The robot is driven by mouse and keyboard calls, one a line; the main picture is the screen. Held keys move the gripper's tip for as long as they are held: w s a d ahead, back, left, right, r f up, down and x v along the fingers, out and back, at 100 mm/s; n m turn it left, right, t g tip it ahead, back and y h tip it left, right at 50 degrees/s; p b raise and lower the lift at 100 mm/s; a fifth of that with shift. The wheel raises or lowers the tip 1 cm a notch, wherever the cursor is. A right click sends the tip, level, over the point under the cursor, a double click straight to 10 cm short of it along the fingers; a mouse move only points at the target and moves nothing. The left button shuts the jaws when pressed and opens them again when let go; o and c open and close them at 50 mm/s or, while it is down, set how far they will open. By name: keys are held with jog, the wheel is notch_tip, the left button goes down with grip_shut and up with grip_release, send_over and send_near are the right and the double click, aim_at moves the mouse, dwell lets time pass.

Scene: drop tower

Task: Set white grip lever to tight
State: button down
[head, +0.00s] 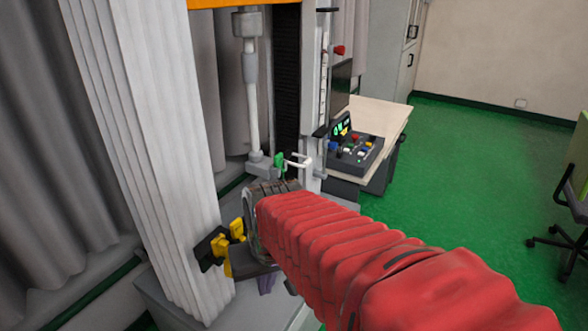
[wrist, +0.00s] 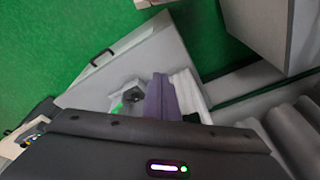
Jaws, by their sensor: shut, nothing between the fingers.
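The white grip lever (head: 299,162) appears as a thin bent white bar at the foot of the drop tower, right beside a small green part (head: 279,160). In the wrist view, my own dark housing covers the bottom and the fingertips are not clear. I cannot pick out the lever surely there. Whether the lever is tight or loose cannot be told.
The tower's grey vertical rod (head: 251,95) rises behind the lever. A control box (head: 355,150) with coloured buttons sits on a desk (head: 385,118). Green floor (head: 450,170) lies open to the right.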

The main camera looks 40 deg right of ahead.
jog(key=w+d+f+m+t+y, duration=0.25)
jog(key=w+d+f+m, duration=0.2)
jog(key=d+m, duration=0.35)
jog(key=w+d+f+m+t+y, duration=0.1)
jog(key=w+d+f+m+y, duration=0.35)
jog(key=d, duration=0.65)
jog(key=w+d+f+m+t+y, duration=0.1)
jog(key=w+d+f+m+t, duration=0.1)
jog(key=d+f+m, duration=0.6)
jog(key=w+d+r+m+t+h, duration=0.15)
jog(key=d+m+t, duration=0.3)
jog(key=d, duration=0.55)
jog(key=w+d+r+m+t, duration=0.3)
jog(key=d+r+t, duration=0.1)
jog(key=r, duration=0.4)
jog(key=shift+d+t, duration=0.4)
jog(key=shift+d, duration=0.5)
jog(key=shift+w, duration=0.15)
jog(key=w+a+r, duration=0.3)
jog(key=w+r, duration=0.1)
jog(key=w, duration=0.6)
jog(key=shift+a+r, duration=0.3)
